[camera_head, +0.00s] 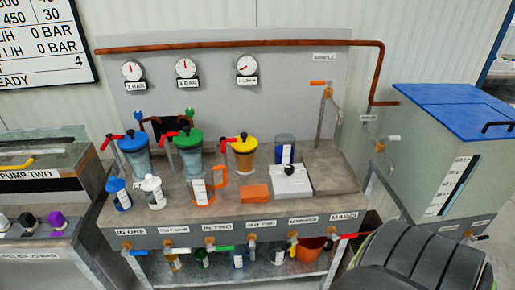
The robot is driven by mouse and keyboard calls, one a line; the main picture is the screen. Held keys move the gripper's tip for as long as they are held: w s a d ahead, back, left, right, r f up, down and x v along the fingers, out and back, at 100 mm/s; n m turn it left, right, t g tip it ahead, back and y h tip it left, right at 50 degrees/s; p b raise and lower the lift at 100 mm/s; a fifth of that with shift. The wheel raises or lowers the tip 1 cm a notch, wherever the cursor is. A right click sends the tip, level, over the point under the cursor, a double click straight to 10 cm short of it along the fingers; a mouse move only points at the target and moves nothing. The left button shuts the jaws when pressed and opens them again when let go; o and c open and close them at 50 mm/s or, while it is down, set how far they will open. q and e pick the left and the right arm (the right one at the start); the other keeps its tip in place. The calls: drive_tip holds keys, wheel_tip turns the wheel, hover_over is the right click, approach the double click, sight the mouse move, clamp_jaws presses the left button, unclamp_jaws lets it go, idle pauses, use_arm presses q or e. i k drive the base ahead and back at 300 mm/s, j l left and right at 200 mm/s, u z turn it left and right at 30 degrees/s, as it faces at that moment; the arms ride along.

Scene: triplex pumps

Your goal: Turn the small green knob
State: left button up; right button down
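A small green knob (190,112) stands at the back of the bench, in front of the grey back panel and just above the green-lidded canister (188,148). A similar small blue-teal knob (138,115) is to its left, with a dark box (165,126) between them. The knob is small in the picture, so its turned position cannot be told. A valve with a green lever (225,248) is on the bench front below the IN TWO label. Neither of my grippers is in view.
Canisters with blue, green and yellow lids and red taps crowd the bench (330,165) in front of the knobs. Three gauges (186,68) hang above. A blue-lidded tank (440,150) stands right. A dark ribbed object (415,255) fills the lower right.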

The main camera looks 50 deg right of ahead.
sight(189, 112)
drive_tip(key=z, duration=1.25)
drive_tip(key=i+l, duration=0.15)
